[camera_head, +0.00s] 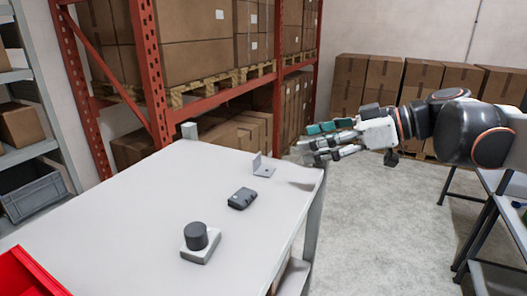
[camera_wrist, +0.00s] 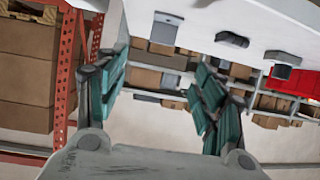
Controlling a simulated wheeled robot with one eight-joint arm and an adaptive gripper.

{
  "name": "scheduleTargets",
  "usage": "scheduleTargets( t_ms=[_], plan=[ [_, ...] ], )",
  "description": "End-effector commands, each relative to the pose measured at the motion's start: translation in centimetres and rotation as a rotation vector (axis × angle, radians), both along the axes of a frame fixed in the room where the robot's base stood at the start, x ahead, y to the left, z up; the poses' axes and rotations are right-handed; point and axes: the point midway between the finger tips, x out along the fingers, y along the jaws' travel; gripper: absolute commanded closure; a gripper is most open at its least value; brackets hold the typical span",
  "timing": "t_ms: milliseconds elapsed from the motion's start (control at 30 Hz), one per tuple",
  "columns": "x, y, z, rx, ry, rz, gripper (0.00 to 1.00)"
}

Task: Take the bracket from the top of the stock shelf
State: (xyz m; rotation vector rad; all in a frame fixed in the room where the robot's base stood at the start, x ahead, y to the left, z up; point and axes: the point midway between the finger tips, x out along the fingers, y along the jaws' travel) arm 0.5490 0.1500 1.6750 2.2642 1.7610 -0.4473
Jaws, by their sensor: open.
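The bracket (camera_head: 263,167) is a small grey L-shaped piece with one upright plate. It stands near the far right corner of the pale top of the stock shelf (camera_head: 130,212). It also shows near the top of the wrist view (camera_wrist: 166,28), apart from the fingers. My gripper (camera_head: 316,140), with teal finger pads, is open and empty. In the head view it appears to the right of the bracket, by the shelf's right edge. In the wrist view its fingers (camera_wrist: 160,82) stand wide apart with nothing between them.
A dark device (camera_head: 242,198) and a dark round knob on a light base (camera_head: 200,242) stand nearer on the same top. A small grey block (camera_head: 189,131) is at the far left corner, and a red bin (camera_head: 30,275) at the near left. Racks with boxes stand behind.

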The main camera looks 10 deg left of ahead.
Motion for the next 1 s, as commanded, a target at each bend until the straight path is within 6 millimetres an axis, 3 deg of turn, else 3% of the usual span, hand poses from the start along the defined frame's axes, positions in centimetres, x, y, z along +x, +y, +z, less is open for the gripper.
scheduleTargets(
  t_ms=[300, 1000],
  plan=[
    [1.2, 5.3, -2.3, -0.001, 0.000, 0.004, 0.37],
    [2.5, 11.4, -5.4, -0.002, 0.001, 0.001, 0.37]
  ],
)
